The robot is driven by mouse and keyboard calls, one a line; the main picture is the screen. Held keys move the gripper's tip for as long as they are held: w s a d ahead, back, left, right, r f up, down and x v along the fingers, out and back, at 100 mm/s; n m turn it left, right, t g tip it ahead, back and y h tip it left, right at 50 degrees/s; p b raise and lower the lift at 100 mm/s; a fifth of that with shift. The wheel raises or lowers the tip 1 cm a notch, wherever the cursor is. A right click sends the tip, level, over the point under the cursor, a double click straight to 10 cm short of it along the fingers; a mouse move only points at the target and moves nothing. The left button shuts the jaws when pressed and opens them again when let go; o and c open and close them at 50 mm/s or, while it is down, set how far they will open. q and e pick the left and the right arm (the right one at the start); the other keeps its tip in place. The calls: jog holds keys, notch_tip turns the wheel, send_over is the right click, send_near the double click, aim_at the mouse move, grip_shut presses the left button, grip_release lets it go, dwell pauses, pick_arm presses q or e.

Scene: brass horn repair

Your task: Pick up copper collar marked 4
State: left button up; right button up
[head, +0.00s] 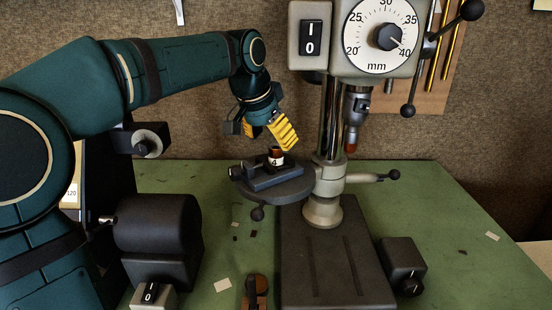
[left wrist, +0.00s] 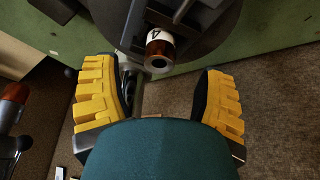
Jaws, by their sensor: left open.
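The copper collar marked 4 (head: 276,157) stands in a small dark vise (head: 275,178) on the round drill-press table. It has a white label with a black 4. In the left wrist view the collar (left wrist: 159,52) shows its open round end, ahead of the space between the fingers. My left gripper (head: 270,132) is just above the collar in the head view, with yellow fingers pointing down. In the left wrist view my left gripper (left wrist: 160,97) is open, its two yellow fingers wide apart and nothing between them. My right gripper is not in view.
The drill press column (head: 331,120) stands just right of the collar, with its chuck (head: 354,112) and depth dial (head: 380,36) above. A dark motor-like machine (head: 158,226) stands on the green bench (head: 440,215) at left. A copper-brown part (head: 256,290) lies at the front.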

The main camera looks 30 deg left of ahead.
aim_at(274, 148)
pick_arm(q)
jog(key=b+x, duration=0.1)
jog(key=x, duration=0.3)
jog(key=shift+w+f, duration=0.15)
jog(key=shift+f, duration=0.2)
jog(key=shift+r, duration=0.1)
grip_shut()
